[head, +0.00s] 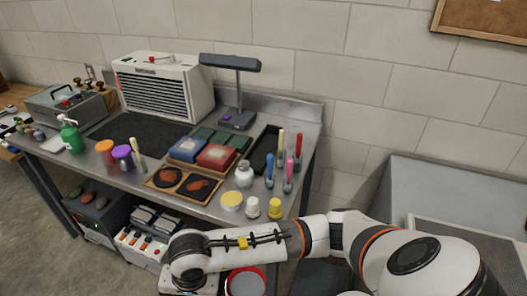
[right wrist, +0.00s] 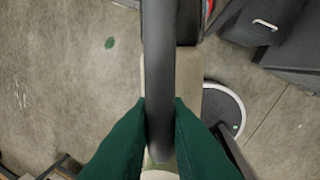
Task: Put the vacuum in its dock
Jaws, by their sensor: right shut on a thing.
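In the right wrist view my right gripper (right wrist: 161,115) has its two green fingers closed on a long dark grey bar, which looks like the vacuum's handle (right wrist: 159,50). The bar runs from the top edge down past the fingertips. A pale beige block (right wrist: 187,75) lies behind it; I cannot tell if it is part of the vacuum. In the head view my right arm reaches in from the right along the bottom, and its fingers are hidden. I cannot identify the dock for certain. My left gripper is in neither view.
A dark round disc with a pale rim (right wrist: 232,100) is on the floor. Dark grey cabinets (right wrist: 294,55) stand at upper right. In the head view a metal workbench (head: 151,183) holds jars, tools and a white heater-like box (head: 160,88). A red-rimmed round container (head: 246,284) is below.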

